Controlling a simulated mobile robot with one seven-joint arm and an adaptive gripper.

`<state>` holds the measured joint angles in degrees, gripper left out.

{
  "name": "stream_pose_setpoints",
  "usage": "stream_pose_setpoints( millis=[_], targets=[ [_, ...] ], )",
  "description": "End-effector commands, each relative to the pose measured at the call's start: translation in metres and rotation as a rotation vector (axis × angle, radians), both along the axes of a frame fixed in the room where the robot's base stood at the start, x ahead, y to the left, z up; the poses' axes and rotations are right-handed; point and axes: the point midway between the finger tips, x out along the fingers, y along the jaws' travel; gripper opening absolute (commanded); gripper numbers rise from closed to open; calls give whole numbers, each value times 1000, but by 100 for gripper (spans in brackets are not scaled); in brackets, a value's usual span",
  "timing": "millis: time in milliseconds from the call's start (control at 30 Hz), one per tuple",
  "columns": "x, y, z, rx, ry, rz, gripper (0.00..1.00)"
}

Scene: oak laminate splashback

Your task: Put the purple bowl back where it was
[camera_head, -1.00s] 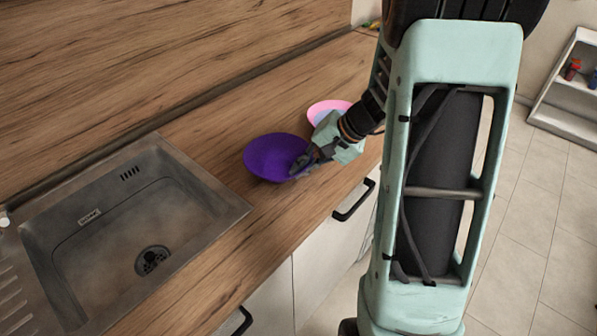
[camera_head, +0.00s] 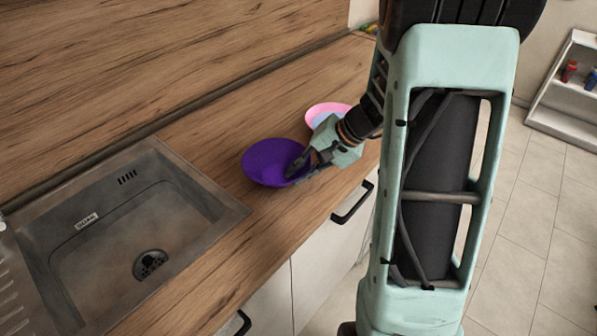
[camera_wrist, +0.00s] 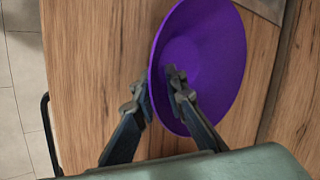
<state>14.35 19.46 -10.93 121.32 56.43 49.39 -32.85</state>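The purple bowl (camera_head: 262,158) stands on the wooden countertop to the right of the sink. It fills much of the upper middle of the wrist view (camera_wrist: 215,50). My gripper (camera_head: 299,176) is at the bowl's near right rim. In the wrist view its fingers (camera_wrist: 158,91) straddle the rim, one inside the bowl and one outside. A gap shows between the fingertips, and I see no firm pinch on the wall. Whether either finger touches the bowl is hard to tell.
A pink bowl (camera_head: 318,108) with a bluish inside stands just behind my gripper, partly hidden by it. The metal sink (camera_head: 110,235) lies to the left. The countertop (camera_head: 215,125) behind the purple bowl is clear. A black cabinet handle (camera_head: 352,203) is below the front edge.

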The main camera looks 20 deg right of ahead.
Motion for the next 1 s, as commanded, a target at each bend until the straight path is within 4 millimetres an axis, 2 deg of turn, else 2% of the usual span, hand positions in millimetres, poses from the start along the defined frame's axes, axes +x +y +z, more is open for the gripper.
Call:
stream_pose_setpoints(
  millis=[300,500,700,1000],
  targets=[
    [-21,-36,58,-2,-6,-5,12],
    [-33,-52,84,-2,-5,-4,12],
    [-38,-59,95,-2,-3,-2,12],
    [-38,-59,95,-1,-2,-3,12]
  ],
)
